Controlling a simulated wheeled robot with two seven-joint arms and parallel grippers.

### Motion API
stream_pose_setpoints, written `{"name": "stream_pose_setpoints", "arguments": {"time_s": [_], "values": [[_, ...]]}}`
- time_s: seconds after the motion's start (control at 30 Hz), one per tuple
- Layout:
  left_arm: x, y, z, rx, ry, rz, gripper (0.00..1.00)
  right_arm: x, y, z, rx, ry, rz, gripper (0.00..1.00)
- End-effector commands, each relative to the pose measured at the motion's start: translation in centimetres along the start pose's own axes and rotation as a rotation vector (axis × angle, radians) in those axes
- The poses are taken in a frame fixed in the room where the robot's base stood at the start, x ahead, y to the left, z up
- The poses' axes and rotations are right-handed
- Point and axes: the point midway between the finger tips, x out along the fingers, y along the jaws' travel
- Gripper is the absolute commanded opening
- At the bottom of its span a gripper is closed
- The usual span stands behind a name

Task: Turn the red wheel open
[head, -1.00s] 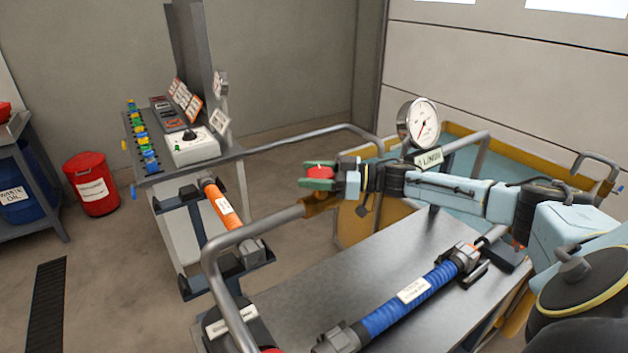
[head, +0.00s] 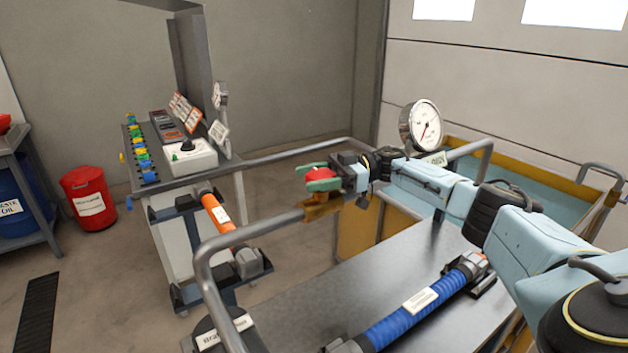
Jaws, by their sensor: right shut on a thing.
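The red wheel (head: 319,174) shows as a small red patch between the green fingers of my right gripper (head: 322,180). The fingers are shut on it, and they and the wrist hide part of it. My right arm reaches in from the right, over the metal bench top. My left gripper is not in the picture.
A pressure gauge (head: 424,125) stands behind my right forearm. A blue hose (head: 415,303) lies on the bench top (head: 330,290). An orange hose (head: 217,217) hangs on a rack at left. A red bin (head: 88,197) stands on the floor.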

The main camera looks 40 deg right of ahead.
Motion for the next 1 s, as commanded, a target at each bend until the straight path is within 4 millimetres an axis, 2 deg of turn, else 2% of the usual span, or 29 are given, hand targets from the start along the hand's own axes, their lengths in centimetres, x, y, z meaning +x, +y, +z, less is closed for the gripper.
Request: {"name": "stream_pose_setpoints", "arguments": {"time_s": [0.27,0.3,0.43,0.77,0.87,1.0], "values": [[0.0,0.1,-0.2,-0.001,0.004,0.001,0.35,0.1,0.0,-0.1,-0.001,0.004,-0.003,0.35],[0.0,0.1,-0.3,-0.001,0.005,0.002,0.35,0.1,0.0,-0.2,-0.001,0.004,-0.003,0.63],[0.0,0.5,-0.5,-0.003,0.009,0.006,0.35,0.1,0.0,-0.1,-0.001,0.003,-0.003,0.80],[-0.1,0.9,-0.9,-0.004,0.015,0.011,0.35,0.0,0.0,-0.4,-0.002,0.001,-0.001,0.80],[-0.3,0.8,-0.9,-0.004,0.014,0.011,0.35,0.0,0.0,-1.6,-0.003,0.001,0.000,0.80],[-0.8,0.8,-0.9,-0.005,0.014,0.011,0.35,0.0,0.0,-4.3,-0.006,0.002,-0.002,0.80]]}}
